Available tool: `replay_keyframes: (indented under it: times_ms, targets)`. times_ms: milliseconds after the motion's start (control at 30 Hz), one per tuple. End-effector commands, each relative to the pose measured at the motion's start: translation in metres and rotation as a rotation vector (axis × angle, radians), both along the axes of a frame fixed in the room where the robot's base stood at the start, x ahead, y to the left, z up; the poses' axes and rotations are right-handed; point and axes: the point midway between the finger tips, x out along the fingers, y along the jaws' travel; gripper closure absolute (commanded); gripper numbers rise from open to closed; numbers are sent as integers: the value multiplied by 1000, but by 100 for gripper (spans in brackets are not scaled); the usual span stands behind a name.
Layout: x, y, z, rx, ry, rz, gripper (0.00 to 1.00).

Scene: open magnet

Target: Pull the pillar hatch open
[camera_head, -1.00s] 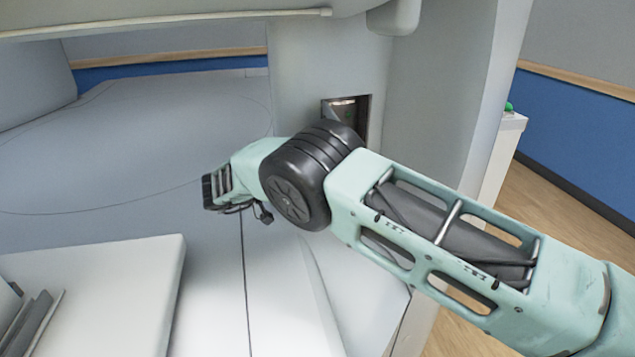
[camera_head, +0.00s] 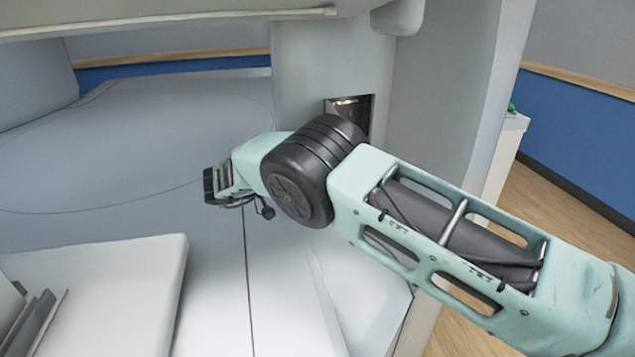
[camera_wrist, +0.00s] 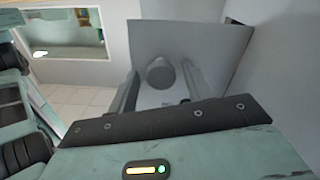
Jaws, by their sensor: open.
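The grey hatch panel (camera_wrist: 205,48) stands out at an angle in the wrist view, with a dark gap (camera_wrist: 234,22) at its upper right. A round grey knob (camera_wrist: 160,73) sits on its face. My gripper (camera_wrist: 159,69) is open, with one finger on each side of the knob; I cannot tell whether they touch it. In the head view the white pillar (camera_head: 325,65) has a dark rectangular opening (camera_head: 357,106), its lower part hidden by my arm. The hatch panel and my fingertips are hidden there.
The pale magnet base (camera_head: 110,135) spreads left of the pillar. A white padded slab (camera_head: 95,280) lies at the lower left. The magnet's upper part (camera_head: 180,15) overhangs at the top. A white cabinet (camera_head: 508,150) stands right of the pillar, beside open wooden floor (camera_head: 560,225).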

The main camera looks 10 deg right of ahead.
Motion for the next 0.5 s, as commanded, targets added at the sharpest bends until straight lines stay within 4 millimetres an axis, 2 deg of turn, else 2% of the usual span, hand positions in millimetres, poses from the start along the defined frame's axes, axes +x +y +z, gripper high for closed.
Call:
replay_keyframes:
  times_ms: [300, 500]
  targets:
    - [0, 1, 60, 2, -4, 0, 50]
    - [0, 1, 83, 1, -2, 1, 50]
